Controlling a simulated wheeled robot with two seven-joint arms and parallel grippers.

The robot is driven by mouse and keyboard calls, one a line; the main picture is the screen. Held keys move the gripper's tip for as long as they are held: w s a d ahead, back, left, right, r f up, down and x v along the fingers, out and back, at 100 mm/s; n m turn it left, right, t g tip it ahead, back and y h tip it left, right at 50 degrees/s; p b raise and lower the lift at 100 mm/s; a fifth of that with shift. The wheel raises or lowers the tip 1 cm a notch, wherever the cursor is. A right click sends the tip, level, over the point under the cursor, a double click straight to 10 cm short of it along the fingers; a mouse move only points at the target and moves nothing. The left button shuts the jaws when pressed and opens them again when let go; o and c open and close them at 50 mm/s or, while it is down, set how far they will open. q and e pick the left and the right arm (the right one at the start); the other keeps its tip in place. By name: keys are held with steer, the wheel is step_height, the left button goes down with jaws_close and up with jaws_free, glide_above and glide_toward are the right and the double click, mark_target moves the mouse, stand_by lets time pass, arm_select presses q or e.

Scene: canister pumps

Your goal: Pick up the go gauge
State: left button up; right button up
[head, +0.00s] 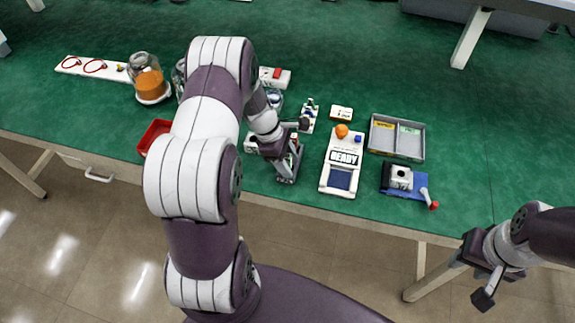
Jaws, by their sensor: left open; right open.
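I cannot tell for sure which item is the go gauge; no label for it is readable. My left gripper (287,174) points down at the front of the green bench, left of the white device marked READY (345,154). It is open, and I see nothing held in it. Its wrist and arm hide part of the bench beneath and behind. A small white piece with dark parts (309,112) stands just behind it, and a small white block (341,113) lies further right. My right gripper (486,290) is open and empty, off the bench's front edge at lower right.
A grey divided tray (423,150) and a blue fixture with a red-knobbed lever (409,182) are at right. A red bin (145,140), an orange-filled jar (151,82) and a white board (78,68) are at left. The bench's right side is clear.

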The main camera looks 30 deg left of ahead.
arm_select(q)
steer(key=shift+s, duration=0.15)
jaws_close()
steer(key=shift+r, duration=0.1)
